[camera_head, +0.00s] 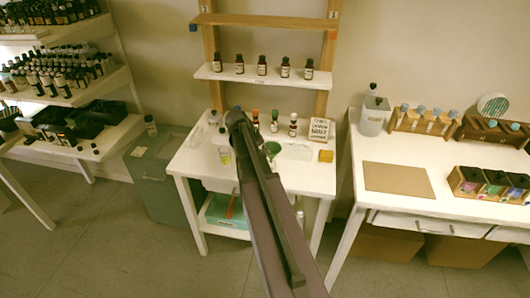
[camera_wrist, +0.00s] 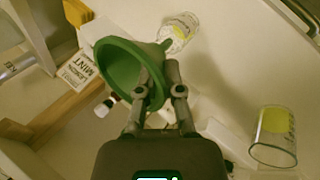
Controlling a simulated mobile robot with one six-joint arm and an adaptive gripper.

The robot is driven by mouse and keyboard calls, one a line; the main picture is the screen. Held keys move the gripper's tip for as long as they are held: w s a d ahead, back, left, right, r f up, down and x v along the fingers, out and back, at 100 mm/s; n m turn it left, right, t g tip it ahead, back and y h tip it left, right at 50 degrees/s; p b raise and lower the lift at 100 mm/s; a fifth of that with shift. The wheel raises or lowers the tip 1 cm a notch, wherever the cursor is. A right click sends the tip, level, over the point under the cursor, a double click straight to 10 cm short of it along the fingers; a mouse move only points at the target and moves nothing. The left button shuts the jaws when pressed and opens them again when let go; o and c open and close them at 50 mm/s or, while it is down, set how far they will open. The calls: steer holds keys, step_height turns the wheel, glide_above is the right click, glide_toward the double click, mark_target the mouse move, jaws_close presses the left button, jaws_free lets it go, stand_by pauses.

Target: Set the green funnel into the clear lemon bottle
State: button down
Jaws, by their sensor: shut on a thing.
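My gripper (camera_wrist: 160,80) is shut on the green funnel (camera_wrist: 120,68), gripping it by the side of its cone. The funnel is tilted, its wide mouth facing left and its spout pointing up and right in the wrist view. A clear bottle with a yellow-marked label (camera_wrist: 182,28) lies just beyond the spout in that picture; I cannot tell the gap. A second clear glass with yellow-green on it (camera_wrist: 273,137) is at the right. In the head view the funnel (camera_head: 273,148) shows beside my arm, and a clear vessel with a yellow label (camera_head: 225,156) stands left of it.
A lemon mint sign (camera_head: 318,129) and a yellow block (camera_head: 326,156) stand right of the funnel on the white table (camera_head: 300,178). Small dark bottles (camera_head: 293,125) stand behind, and several more line the shelf (camera_head: 262,77) above.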

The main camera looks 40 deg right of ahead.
steer(key=shift+f, duration=0.3)
steer(key=c, duration=0.7)
jaws_free()
